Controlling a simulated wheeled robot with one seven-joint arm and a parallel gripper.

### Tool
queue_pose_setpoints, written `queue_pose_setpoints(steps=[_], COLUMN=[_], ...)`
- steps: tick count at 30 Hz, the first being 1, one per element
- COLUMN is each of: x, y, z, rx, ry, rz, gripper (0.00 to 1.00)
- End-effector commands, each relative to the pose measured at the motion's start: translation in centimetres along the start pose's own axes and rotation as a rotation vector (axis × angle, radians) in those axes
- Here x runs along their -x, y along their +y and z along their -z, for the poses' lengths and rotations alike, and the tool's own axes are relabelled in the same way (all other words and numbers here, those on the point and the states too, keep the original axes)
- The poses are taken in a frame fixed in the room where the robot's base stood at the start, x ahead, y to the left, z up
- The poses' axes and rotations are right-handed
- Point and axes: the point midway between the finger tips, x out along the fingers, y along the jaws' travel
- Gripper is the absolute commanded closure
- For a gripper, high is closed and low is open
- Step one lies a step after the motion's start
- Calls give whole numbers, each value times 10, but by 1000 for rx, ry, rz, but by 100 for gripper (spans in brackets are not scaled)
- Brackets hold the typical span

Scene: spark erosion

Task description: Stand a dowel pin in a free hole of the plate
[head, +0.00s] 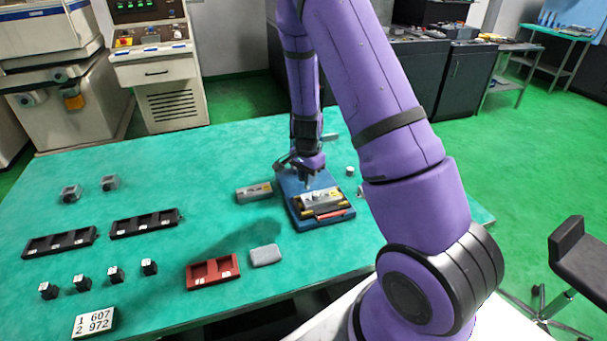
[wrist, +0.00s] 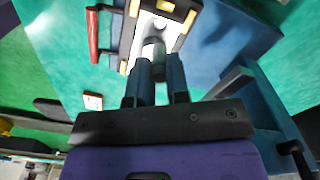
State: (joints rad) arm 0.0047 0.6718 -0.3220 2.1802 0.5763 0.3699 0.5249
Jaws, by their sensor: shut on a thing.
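My gripper (head: 307,182) points down over the blue base (head: 299,186) on the green table. In the wrist view its two fingers (wrist: 162,78) are shut on a short grey cylinder, the dowel pin (wrist: 153,49). The pin sticks out past the fingertips, towards a pale plate (wrist: 176,42) with brass-coloured pieces at its edges. A round dark spot shows on the plate just beyond the pin; I cannot tell whether it is a hole. The plate (head: 317,197) lies on the blue base in the head view. I cannot tell whether the pin touches the plate.
A grey block (head: 254,192) lies left of the blue base. A red tray (head: 212,272) and a grey pad (head: 265,255) lie nearer. Black trays (head: 145,224), several small black blocks and a number card (head: 94,322) are at the left.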

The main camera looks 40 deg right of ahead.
Motion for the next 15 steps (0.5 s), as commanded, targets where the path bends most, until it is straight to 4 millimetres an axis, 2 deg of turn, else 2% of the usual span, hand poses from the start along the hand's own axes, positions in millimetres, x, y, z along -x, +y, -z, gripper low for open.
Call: queue_pose_setpoints(steps=[15], x=[-32], y=[0], z=[0], rx=[2], ry=[-1], rz=[-1], gripper=[100])
